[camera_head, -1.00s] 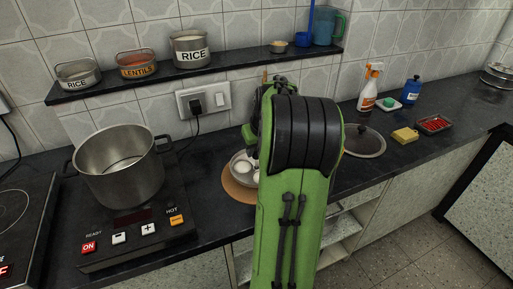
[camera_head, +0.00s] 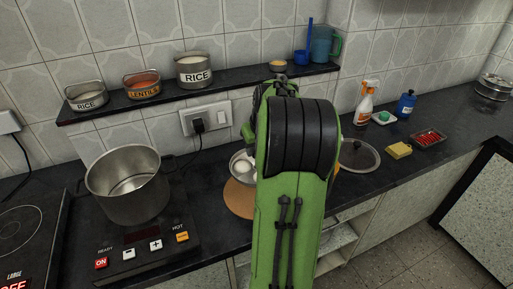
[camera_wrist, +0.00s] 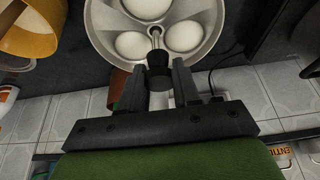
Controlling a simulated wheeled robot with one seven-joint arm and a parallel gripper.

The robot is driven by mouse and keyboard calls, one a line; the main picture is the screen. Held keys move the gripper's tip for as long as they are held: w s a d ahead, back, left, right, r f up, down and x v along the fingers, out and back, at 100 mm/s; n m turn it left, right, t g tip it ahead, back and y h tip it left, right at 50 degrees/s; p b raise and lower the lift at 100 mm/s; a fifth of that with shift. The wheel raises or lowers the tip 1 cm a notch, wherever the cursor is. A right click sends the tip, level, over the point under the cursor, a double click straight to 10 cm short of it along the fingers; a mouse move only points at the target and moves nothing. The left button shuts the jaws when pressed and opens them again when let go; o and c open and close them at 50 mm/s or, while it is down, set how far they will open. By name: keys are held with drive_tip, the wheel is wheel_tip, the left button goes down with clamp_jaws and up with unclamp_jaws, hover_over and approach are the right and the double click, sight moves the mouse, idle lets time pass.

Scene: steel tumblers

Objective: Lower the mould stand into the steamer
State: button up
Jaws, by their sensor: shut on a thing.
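The steamer, a tall steel pot (camera_head: 128,190), stands on the black induction hob at the left, with its lid off and its inside looking empty. The mould stand (camera_wrist: 205,48) is a round steel tray with white rounds in its hollows and a central post with a black knob. My gripper (camera_wrist: 158,80) is shut on this black knob in the wrist view. In the head view the mould stand (camera_head: 240,168) shows partly, above or at a round brown mat (camera_head: 238,198); my green arm hides its right side and the gripper. I cannot tell its exact height.
The hob (camera_head: 150,245) has lit ON and HOT buttons. A shelf (camera_head: 150,103) with labelled tins runs behind. A glass lid (camera_head: 358,156), yellow sponge (camera_head: 399,150), spray bottle (camera_head: 365,103) and red-filled tray (camera_head: 429,137) lie to the right.

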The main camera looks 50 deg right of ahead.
wheel_tip(320, 180, up, 14)
drive_tip(key=p, duration=1.2)
drive_tip(key=shift+r, duration=0.25)
drive_tip(key=w+a+p, duration=0.7)
drive_tip(key=w+a, duration=1.6)
drive_tip(key=a, duration=0.4)
drive_tip(key=shift+w+a, duration=0.4)
idle(1.4)
drive_tip(key=shift+f, duration=0.1)
idle(1.1)
